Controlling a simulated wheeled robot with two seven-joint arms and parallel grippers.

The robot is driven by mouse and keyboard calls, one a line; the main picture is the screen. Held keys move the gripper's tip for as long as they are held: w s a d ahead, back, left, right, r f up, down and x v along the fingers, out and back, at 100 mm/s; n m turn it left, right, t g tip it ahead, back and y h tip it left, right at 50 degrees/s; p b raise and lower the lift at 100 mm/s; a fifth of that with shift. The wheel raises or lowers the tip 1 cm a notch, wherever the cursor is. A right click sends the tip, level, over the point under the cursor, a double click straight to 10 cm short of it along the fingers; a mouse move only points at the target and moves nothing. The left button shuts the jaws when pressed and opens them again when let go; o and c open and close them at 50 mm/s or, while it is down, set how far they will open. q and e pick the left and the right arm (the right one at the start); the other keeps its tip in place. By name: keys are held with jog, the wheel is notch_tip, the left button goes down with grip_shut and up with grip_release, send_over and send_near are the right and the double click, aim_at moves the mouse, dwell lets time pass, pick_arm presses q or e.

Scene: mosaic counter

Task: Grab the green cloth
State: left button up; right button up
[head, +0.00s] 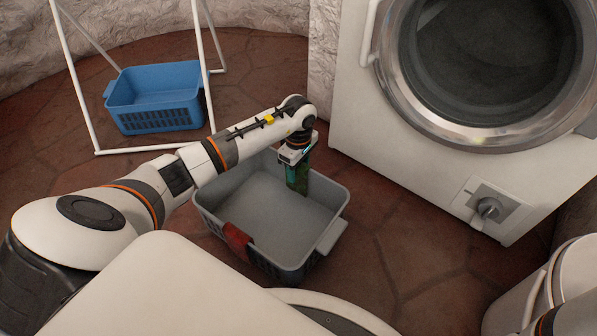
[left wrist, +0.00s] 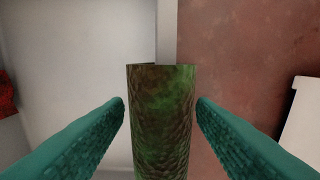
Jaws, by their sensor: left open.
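The green cloth (head: 297,178) hangs over the far right wall of the grey basket (head: 218,201) in the head view. In the left wrist view the cloth (left wrist: 162,125) is a dark green, brown-mottled strip draped over the basket rim. My left gripper (head: 298,163) points down at the cloth from above. Its two teal fingers (left wrist: 160,110) are open, one on each side of the cloth, with a small gap showing on both sides. My right gripper is not in view; only part of my right arm shows at the lower right.
A red cloth (head: 237,241) hangs over the near left wall of the grey basket. A blue basket (head: 155,97) stands on the floor by a white rack frame (head: 78,85). A washing machine (head: 362,120) stands at the right. Floor (head: 390,250) is clear right of the grey basket.

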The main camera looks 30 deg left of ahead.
pick_arm(q)
jog(key=shift+r, duration=0.1)
jog(key=c, duration=1.1)
